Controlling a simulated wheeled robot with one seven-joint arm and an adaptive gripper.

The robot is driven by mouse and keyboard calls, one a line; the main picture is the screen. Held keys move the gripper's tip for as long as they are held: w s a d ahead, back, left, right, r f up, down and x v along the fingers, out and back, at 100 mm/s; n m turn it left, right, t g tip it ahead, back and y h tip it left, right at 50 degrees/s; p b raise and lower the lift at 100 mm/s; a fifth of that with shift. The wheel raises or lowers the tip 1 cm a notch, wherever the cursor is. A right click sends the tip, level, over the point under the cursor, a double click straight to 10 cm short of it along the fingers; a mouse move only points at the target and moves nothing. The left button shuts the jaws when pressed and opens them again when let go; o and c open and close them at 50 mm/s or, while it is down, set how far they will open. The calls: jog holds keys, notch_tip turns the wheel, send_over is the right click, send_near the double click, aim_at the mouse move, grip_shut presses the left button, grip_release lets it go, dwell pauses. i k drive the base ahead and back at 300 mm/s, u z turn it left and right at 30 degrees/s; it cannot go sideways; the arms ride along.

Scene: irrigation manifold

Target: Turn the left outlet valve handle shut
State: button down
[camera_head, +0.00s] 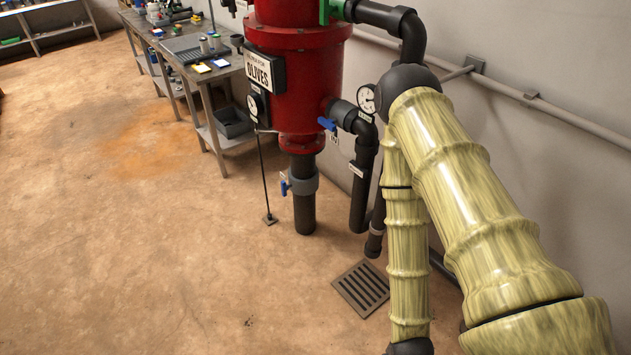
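A red tank (300,75) stands on dark pipes near the wall. A sign reading OLIVES (264,70) is on its front. A blue valve handle (326,123) sticks out at the tank's lower right, beside a dark outlet pipe (363,180). Another blue handle (284,187) sits lower, on the left of the grey collar around the bottom pipe (304,210). I cannot tell which of them is the left outlet valve handle, or whether either is shut. My arm fills the right side and hides what is behind it. My gripper is not in view.
A workbench (185,62) with small items stands at the back left, with a grey bin (232,122) on its lower shelf. A thin rod on a base (269,219) stands before the tank. A floor drain (362,288) lies near my arm. The left floor is clear.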

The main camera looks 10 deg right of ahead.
aim_at(285, 187)
jog(key=k, duration=0.55)
jog(key=u, duration=0.95)
jog(key=i, duration=0.85)
jog(key=u, duration=0.6)
jog(key=i, duration=1)
jog(key=z, duration=0.85)
jog(key=i, duration=0.55)
jog(key=z, duration=0.45)
